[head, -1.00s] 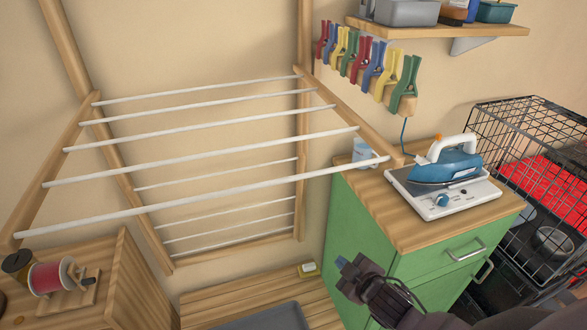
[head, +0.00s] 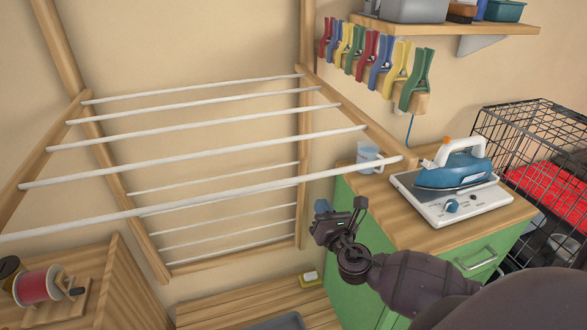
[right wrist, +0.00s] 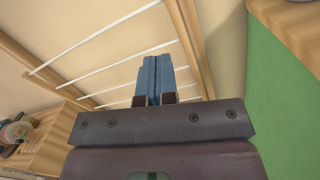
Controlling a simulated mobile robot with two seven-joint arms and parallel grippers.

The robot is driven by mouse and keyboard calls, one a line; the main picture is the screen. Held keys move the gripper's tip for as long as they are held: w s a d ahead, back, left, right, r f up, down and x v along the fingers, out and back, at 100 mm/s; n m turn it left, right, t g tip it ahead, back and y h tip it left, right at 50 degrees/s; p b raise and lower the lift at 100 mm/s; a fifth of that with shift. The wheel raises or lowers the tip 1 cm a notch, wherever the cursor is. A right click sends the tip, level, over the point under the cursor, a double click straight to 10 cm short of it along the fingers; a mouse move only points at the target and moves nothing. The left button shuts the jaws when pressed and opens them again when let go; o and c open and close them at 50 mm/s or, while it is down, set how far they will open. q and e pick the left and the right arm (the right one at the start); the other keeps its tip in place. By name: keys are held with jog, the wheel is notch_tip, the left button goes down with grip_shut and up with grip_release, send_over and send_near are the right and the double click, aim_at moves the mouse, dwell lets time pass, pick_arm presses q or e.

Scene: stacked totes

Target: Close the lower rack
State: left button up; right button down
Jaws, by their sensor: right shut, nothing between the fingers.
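A drying rack with white rods in a wooden frame (head: 375,125) stands folded out from the wall in the head view. Its front rod (head: 210,201) is nearest to me. Below and behind it, more thin rods (head: 230,228) run across the upright wall frame; the right wrist view also shows white rods (right wrist: 125,64). My right gripper (head: 338,208) is just below the right part of the front rod in the picture, left of the green cabinet. In the right wrist view its blue fingers (right wrist: 153,80) are together and empty. My left gripper is not in view.
The green cabinet (head: 352,248) carries an iron (head: 455,170) and a cup (head: 367,155) close to the rack's right arm. Clothespins (head: 372,58) hang above. A wooden cabinet with a red spool (head: 38,285) stands at lower left. A wooden bench (head: 215,312) lies below.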

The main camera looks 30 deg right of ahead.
jog(key=n, duration=0.1)
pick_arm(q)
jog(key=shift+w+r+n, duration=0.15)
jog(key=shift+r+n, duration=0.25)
pick_arm(e)
jog(key=n, duration=0.2)
send_near(302, 163)
jog(key=shift+h, duration=0.4)
jog(key=x, duration=0.7)
jog(key=shift+w+f, duration=0.1)
jog(key=shift+w, duration=0.2)
